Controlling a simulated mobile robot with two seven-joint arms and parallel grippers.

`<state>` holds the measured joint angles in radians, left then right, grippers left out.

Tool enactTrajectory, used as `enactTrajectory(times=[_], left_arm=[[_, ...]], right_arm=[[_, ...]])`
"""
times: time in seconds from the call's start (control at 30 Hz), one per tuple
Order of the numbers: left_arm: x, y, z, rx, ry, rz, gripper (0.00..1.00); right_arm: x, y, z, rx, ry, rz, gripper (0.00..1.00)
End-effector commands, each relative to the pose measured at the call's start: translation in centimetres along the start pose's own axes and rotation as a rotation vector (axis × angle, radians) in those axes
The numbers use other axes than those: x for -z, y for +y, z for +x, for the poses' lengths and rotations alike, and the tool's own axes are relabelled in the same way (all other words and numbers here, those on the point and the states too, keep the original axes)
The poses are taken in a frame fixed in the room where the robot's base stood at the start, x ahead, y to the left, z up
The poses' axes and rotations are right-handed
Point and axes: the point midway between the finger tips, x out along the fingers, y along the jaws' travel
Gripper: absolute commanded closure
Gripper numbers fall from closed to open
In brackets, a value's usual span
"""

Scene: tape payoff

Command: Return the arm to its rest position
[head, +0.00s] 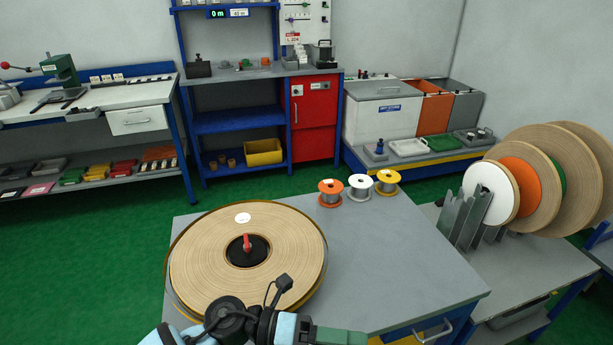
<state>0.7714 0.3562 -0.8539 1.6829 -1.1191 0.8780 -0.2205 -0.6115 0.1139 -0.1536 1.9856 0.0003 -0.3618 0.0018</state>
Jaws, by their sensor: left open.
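My left arm (235,322), with light blue links and black joints, comes in at the bottom edge, in front of the near rim of the big tape reel. My left gripper (340,337) is the dark green end piece at the bottom, low over the table's near side and right of the reel. Its fingers are largely cut off by the frame edge; it is open, and nothing shows held in it. My right gripper is out of view. The big tan tape reel (200,262) lies flat on the grey table (400,250), with a black hub and red handle (246,243) at its centre.
Orange (330,187), white (360,182) and yellow (388,177) spools stand at the table's back edge. Large upright discs (575,170) stand in a rack at right. A workbench (90,105) and blue shelf (235,122) are behind. The table's right side is clear.

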Motion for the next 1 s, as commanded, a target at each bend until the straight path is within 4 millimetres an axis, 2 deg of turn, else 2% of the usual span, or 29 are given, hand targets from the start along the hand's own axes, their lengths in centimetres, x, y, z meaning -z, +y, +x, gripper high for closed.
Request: enactTrajectory(times=[0.13,0.27,0.4,0.53,0.67,0.77,0.9,1.0], left_arm=[[-0.6,-1.1,-0.8,0.143,-0.273,-0.246,0.27],[-1.1,-0.4,-3.0,0.238,-0.514,-0.475,0.27],[-0.3,1.8,-6.5,0.314,-0.771,-0.736,0.27],[2.1,4.7,-10.3,0.363,-1.007,-0.986,0.27],[6.3,7.9,-14.2,0.392,-1.240,-1.240,0.27],[10.9,10.2,-17.0,0.400,-1.416,-1.435,0.27],[18.7,12.3,-20.2,0.398,-1.651,-1.701,0.27],[23.7,12.9,-21.8,0.391,-1.785,-1.855,0.27]], right_arm=[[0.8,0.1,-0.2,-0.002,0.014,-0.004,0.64],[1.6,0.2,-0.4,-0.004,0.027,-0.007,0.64],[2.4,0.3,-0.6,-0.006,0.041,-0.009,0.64],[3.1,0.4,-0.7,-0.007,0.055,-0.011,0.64],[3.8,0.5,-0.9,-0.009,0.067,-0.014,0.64],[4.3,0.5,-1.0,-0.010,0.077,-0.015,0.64],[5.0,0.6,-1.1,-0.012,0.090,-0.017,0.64],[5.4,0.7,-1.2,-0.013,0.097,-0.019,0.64]])
